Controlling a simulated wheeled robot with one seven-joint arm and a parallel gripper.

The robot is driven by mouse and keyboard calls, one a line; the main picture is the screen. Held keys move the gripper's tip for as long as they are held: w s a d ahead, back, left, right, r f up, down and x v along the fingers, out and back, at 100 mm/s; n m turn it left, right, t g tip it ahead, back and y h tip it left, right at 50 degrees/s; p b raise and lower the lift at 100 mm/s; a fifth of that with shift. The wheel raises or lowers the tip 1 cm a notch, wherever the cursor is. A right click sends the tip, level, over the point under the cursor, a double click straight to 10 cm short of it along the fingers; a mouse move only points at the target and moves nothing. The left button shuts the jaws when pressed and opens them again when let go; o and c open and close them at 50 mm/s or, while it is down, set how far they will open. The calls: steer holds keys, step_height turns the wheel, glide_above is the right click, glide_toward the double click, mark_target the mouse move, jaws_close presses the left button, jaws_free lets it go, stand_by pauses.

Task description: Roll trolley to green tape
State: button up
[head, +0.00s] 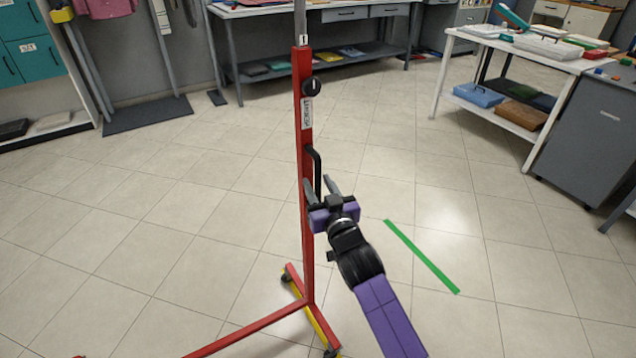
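The trolley is a red wheeled stand with an upright post (306,130), a black side handle (317,165) and a low base with small casters and a yellow bar. It stands upright left of the green tape (421,256), a straight strip lying slantwise on the floor. My gripper (318,180) is at the handle's lower part, its two grey fingers spread apart. The handle appears to lie between them; I cannot tell whether they touch it. The trolley's left base leg runs toward the bottom edge of the view.
Tiled floor around the tape is clear. A white worktable (540,46) with a lower shelf and a grey cabinet (590,138) stand at right. A long table (330,10) stands at the back, teal lockers (28,50) at left. A dark floor mat (147,113) lies at back left.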

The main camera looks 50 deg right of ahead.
steer(key=shift+w+d, duration=0.15)
steer(key=shift+w, duration=0.2)
jaws_close()
stand_by(1.2)
